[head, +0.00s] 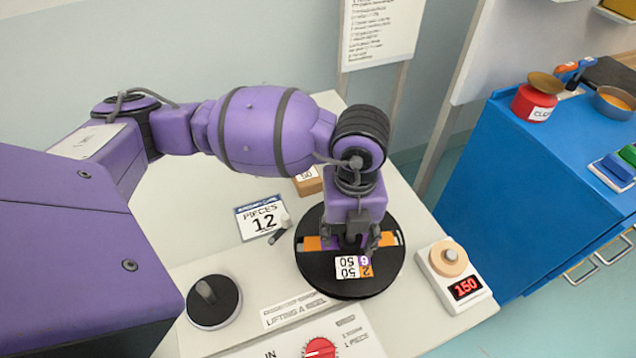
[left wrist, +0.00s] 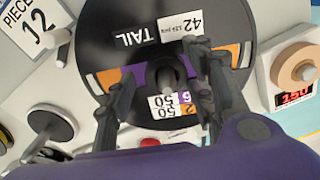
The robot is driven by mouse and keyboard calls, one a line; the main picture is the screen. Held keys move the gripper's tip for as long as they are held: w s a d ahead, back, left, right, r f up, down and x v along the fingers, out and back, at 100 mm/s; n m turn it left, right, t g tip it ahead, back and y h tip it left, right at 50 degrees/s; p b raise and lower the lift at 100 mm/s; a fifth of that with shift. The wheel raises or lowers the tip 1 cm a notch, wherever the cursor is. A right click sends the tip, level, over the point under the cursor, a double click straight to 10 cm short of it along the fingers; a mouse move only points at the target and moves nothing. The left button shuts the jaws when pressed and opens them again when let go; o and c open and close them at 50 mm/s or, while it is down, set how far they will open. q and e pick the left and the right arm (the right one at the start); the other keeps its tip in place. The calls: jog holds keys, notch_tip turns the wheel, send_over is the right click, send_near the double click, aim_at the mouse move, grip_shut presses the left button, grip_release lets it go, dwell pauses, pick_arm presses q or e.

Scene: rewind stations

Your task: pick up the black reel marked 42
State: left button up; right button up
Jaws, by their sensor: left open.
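The black reel (head: 312,272) lies flat on the pale table and has an orange and purple band across it. In the left wrist view the reel (left wrist: 105,35) carries a white label (left wrist: 182,27) reading 42 and the word TAIL. A second label (head: 353,267) reads 50 and 2 6. My left gripper (head: 361,243) points down over the reel's middle. In the left wrist view its open fingers (left wrist: 160,68) stand on either side of the grey centre post (left wrist: 168,76). Whether they touch it, I cannot tell. My right gripper is not in view.
A scale (head: 452,274) showing 150 with a tan disc stands right of the reel. A black disc with a grey peg (head: 214,301) is at the left front. A PIECES 12 card (head: 262,219) and a small wooden block (head: 308,183) lie behind. A blue cabinet (head: 500,190) stands right.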

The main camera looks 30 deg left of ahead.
pick_arm(q)
jog(key=shift+r, duration=0.1)
grip_shut()
jog(key=shift+w, duration=0.1)
jog(key=shift+r, duration=0.15)
